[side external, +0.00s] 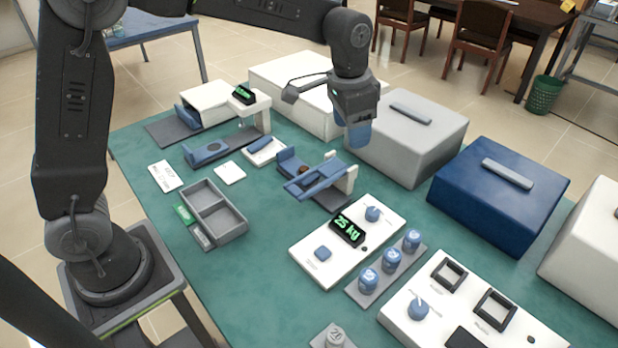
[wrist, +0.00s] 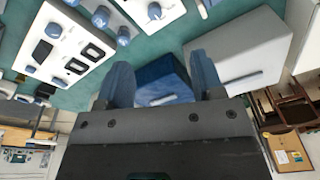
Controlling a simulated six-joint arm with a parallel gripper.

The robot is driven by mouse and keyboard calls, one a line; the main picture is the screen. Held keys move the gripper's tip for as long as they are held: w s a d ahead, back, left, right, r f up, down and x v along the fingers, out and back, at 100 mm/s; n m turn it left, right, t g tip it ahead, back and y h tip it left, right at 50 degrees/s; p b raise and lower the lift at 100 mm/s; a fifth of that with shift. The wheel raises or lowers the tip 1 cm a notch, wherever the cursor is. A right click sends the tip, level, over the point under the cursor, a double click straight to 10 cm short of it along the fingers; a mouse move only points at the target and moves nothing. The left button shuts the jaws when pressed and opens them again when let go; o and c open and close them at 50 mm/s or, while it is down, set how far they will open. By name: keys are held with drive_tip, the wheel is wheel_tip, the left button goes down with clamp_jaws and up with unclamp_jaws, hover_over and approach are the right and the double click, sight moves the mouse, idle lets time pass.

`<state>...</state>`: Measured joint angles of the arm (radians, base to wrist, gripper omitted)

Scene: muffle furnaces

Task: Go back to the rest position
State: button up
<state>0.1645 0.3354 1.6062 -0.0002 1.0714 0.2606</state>
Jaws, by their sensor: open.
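My gripper (side external: 357,132) hangs above the table in front of the grey furnace box, with its blue fingers pointing down. In the wrist view my gripper (wrist: 160,84) shows two blue fingers spread apart with nothing between them. Behind the gap a blue box (wrist: 163,80) is visible. The gripper appears clear of the things on the table, though its exact height cannot be told.
The grey box (side external: 405,135), blue box (side external: 498,193) and white boxes line the back of the green table (side external: 265,275).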

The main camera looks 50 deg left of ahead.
drive_tip(key=s+a+r+n+t, duration=0.1)
drive_tip(key=s+a+r, duration=0.15)
drive_tip(key=s, duration=0.35)
drive_tip(key=s+a+r+n+t, duration=0.1)
drive_tip(key=s+a+r, duration=0.1)
drive_tip(key=s+r, duration=0.3)
drive_tip(key=s+a+f+n+t, duration=0.1)
drive_tip(key=s, duration=0.5)
drive_tip(key=s+a+f+n+t, duration=0.1)
drive_tip(key=s+a+f, duration=0.1)
drive_tip(key=s, duration=0.5)
drive_tip(key=shift+s+f+n, duration=0.25)
drive_tip(key=shift+f+n, duration=0.05)
drive_tip(key=shift+n, duration=0.1)
